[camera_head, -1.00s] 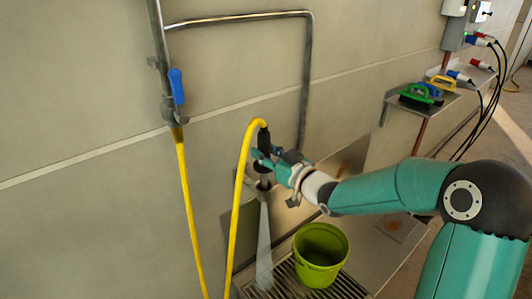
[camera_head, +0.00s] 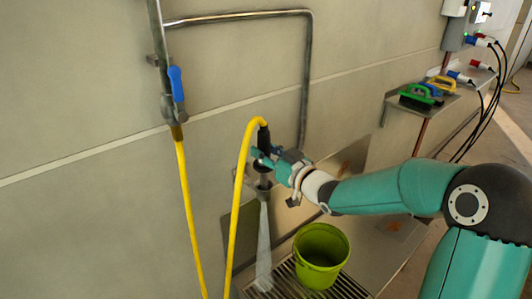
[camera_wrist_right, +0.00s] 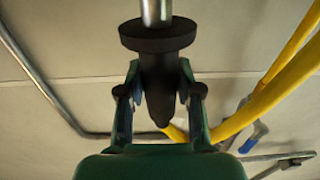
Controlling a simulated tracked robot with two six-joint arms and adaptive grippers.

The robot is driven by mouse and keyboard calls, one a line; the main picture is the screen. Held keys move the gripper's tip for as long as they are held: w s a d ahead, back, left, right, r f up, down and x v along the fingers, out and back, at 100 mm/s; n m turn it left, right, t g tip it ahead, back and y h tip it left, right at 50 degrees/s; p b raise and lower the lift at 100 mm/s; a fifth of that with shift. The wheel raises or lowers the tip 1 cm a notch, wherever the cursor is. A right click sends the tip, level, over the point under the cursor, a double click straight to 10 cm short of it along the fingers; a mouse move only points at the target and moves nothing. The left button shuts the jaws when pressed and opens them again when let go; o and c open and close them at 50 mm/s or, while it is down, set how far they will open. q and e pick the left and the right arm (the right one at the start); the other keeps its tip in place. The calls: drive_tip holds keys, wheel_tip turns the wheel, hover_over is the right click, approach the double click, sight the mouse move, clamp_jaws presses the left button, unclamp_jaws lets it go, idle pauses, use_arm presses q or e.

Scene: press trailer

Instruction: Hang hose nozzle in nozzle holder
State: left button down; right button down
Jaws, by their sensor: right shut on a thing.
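The black hose nozzle (camera_head: 263,138) hangs upright at the wall, with the yellow hose (camera_head: 237,205) looping from its top. It also shows in the right wrist view (camera_wrist_right: 158,75), with a wide black collar and a steel tip. My right gripper (camera_head: 268,160) is shut on the nozzle's black body, one finger on each side (camera_wrist_right: 158,92). A pale water jet (camera_head: 264,245) falls from the nozzle's lower end. The nozzle holder is not clearly distinguishable; my gripper covers much of that spot, so I cannot tell whether the nozzle sits in it. My left gripper is not in view.
A green bucket (camera_head: 321,256) stands on the drain grating (camera_head: 288,280) below right. A steel pipe with a blue valve lever (camera_head: 177,85) runs on the wall. Brushes (camera_head: 418,95) lie on a wall shelf, with cables beyond.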

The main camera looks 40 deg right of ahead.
sight(266, 171)
drive_tip(key=shift+r+b, duration=0.1)
drive_tip(key=shift+b, duration=0.2)
idle(0.6)
idle(0.3)
drive_tip(key=shift+f+b, duration=3)
drive_tip(key=shift+f, duration=0.05)
drive_tip(key=c, duration=0.7)
unclamp_jaws()
drive_tip(key=shift+s, duration=0.1)
